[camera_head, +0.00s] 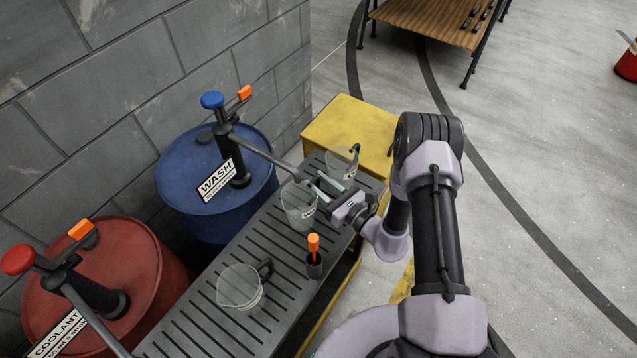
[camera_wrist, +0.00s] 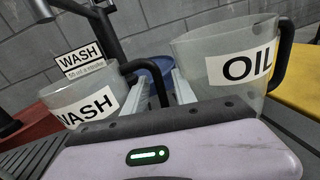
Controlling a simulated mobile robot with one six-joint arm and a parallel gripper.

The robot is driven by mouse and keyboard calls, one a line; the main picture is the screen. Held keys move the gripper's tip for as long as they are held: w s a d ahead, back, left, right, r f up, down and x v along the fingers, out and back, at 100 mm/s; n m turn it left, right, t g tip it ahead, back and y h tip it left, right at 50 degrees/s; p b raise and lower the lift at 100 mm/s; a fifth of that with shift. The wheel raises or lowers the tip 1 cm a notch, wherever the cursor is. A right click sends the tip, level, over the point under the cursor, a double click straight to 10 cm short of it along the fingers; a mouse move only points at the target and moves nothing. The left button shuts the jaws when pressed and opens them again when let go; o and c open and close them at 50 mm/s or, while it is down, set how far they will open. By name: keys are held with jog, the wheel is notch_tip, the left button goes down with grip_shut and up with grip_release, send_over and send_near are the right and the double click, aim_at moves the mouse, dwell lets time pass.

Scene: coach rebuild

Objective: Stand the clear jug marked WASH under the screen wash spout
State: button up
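The clear jug marked WASH (camera_head: 298,208) stands upright on the slatted rack near the end of the screen wash spout (camera_head: 268,153). In the wrist view this jug (camera_wrist: 88,103) is at the left, its black handle reaching toward my fingers. My gripper (camera_head: 322,184) is low beside the jug's right side. In the wrist view my gripper (camera_wrist: 170,88) looks open, its pale fingers apart with the handle's upright part between them. A gap shows beside the handle. From the head view, I cannot tell whether the spout tip is exactly over the jug's mouth.
The jug marked OIL (camera_wrist: 232,65) stands close to my right finger; it also shows in the head view (camera_head: 342,165). Another clear jug (camera_head: 240,290) and an orange-handled tool in a dark cup (camera_head: 314,262) stand on the rack (camera_head: 205,300). The blue drum (camera_head: 180,170) is behind.

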jog(key=shift+r, duration=0.25)
jog(key=p+v, duration=0.3)
jog(key=v, duration=0.8)
jog(key=shift+s+d, duration=0.2)
jog(key=s+a+r+n+g+y, duration=0.1)
jog(key=s+a+r+n+g, duration=0.15)
jog(key=r+n+g, duration=0.35)
jog(key=s+a+r+n+g+y, duration=0.1)
jog(key=s+a+r+n+g, duration=0.2)
jog(key=r, duration=0.5)
jog(key=s+a+r+n+g+y, duration=0.1)
jog(key=a+r+n+g, duration=0.3)
jog(key=r+n, duration=0.25)
jog(key=s+d+r+n+g+h, duration=0.1)
jog(key=s+r+n+g+h, duration=0.1)
jog(key=s+r+n+h, duration=0.5)
jog(key=s+d+r+n+t+h, duration=0.2)
jog(key=s+d+r+t+h, duration=0.2)
jog(key=d+r+t+h, duration=0.1)
jog(key=shift+d+r+t+h, duration=0.4)
jog(key=shift+d+r+t, duration=0.4)
jog(key=shift+d+t, duration=0.35)
